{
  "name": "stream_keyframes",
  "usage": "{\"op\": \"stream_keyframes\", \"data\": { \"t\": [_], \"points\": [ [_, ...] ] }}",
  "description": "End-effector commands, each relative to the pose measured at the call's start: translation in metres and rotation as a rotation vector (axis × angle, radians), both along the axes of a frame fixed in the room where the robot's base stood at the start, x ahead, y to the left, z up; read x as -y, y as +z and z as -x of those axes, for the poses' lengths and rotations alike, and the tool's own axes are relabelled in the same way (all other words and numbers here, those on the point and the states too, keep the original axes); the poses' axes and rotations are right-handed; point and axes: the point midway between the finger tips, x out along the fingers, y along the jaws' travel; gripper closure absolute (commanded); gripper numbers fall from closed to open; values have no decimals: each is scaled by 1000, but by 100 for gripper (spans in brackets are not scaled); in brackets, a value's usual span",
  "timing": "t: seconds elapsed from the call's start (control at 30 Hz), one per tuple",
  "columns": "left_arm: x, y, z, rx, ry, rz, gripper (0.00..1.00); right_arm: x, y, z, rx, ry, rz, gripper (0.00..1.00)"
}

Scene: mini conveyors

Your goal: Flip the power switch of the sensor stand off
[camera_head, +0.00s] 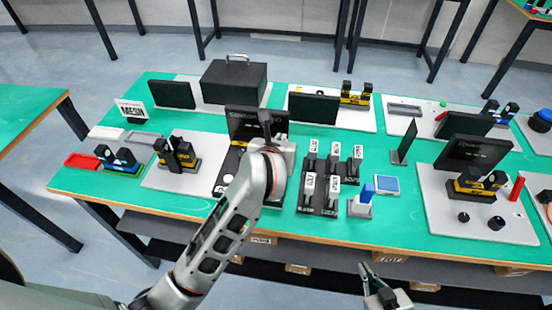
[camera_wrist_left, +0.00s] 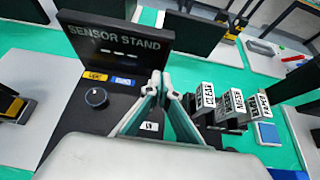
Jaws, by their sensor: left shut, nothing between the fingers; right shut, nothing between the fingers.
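The sensor stand has a black panel (camera_wrist_left: 112,45) lettered "SENSOR STAND" and a dark base (camera_wrist_left: 75,130) with a round black knob (camera_wrist_left: 96,97), yellow and blue labels and a small white label. In the head view its panel (camera_head: 240,124) stands behind my left wrist, which covers part of the stand. My left gripper (camera_wrist_left: 160,80) is shut and empty, its fingertips over the stand's right side, in front of the panel's lower right corner. I cannot make out the power switch; the fingers may hide it. My right gripper (camera_head: 382,286) is shut and empty at the bottom, off the table's front edge.
Several dark blocks with white labels (camera_head: 308,186) stand close right of the sensor stand. A blue-topped piece (camera_head: 364,195) and a blue-screened pad (camera_head: 387,185) lie further right. A black-and-yellow device (camera_head: 177,156) is to the left. Green table (camera_head: 330,232) is clear along the front.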

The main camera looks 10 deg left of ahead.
Motion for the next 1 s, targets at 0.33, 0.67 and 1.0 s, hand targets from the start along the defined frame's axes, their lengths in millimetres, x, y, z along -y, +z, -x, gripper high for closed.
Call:
{"op": "stream_keyframes", "data": {
  "t": [0.33, 0.67, 1.0],
  "points": [
    [0, 2, 1, 0, 0, 0, 100, 1, 0, 1, -3, 0, 2, 100],
    [0, 16, 1, 1, 0, 0, 100, 0, 12, 1, -2, 1, 1, 100],
    [0, 16, 1, 0, 0, 0, 100, -1, 15, -2, 5, 0, -2, 100]
  ]
}}
